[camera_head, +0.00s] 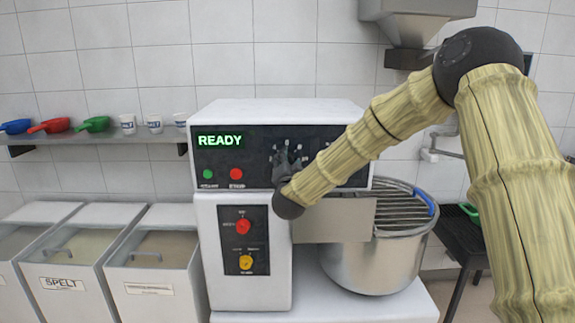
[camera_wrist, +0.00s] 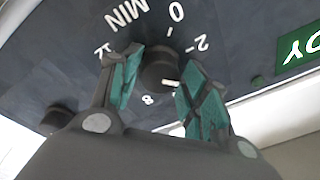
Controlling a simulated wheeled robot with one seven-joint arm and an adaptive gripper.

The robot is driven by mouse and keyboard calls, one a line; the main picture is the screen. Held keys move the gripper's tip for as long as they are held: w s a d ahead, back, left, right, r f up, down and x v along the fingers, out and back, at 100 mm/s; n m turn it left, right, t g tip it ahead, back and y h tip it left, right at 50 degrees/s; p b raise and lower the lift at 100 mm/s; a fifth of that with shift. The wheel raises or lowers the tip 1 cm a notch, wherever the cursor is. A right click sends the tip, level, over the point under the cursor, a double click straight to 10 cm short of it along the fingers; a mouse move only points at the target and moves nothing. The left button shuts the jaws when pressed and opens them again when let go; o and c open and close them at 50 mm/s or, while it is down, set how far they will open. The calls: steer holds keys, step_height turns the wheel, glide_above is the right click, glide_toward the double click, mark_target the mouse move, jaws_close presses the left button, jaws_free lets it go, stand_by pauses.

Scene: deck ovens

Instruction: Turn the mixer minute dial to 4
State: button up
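The minute dial (camera_wrist: 157,66) is a small black knob on the mixer's dark panel, marked MIN above it. Its white mark points down and right in the wrist view; the numbers there are hidden behind a finger. The figures 0, 2 and 8 are readable around it. My gripper (camera_wrist: 160,88) is open, its green-padded fingers apart on either side of the knob. I cannot tell whether they touch it.
A lit READY display (camera_head: 220,140) stands above a green button (camera_head: 207,174) and a red button (camera_head: 236,173). Below are a red knob (camera_head: 243,226) and a yellow knob (camera_head: 246,262). The steel bowl (camera_head: 375,265) is lower right. Flour bins (camera_head: 155,285) stand left.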

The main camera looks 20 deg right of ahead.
steer(key=shift+o, duration=0.7)
steer(key=shift+d, duration=0.1)
steer(key=shift+f, duration=0.1)
steer(key=v, duration=1.2)
steer(key=shift+w, duration=0.1)
steer(key=n+p, duration=0.1)
steer(key=p, duration=0.4)
steer(key=r+n+y+p, duration=0.1)
steer(key=n+p, duration=0.1)
steer(key=p, duration=0.3)
steer(key=d+n+p, duration=0.1)
steer(key=n+p, duration=0.1)
steer(key=p, duration=0.3)
steer(key=shift+w+r+g+p, duration=0.3)
steer(key=shift+w+r+g, duration=0.05)
steer(key=shift+w+g, duration=0.05)
steer(key=shift+f+y, duration=0.1)
steer(key=shift+y, duration=0.3)
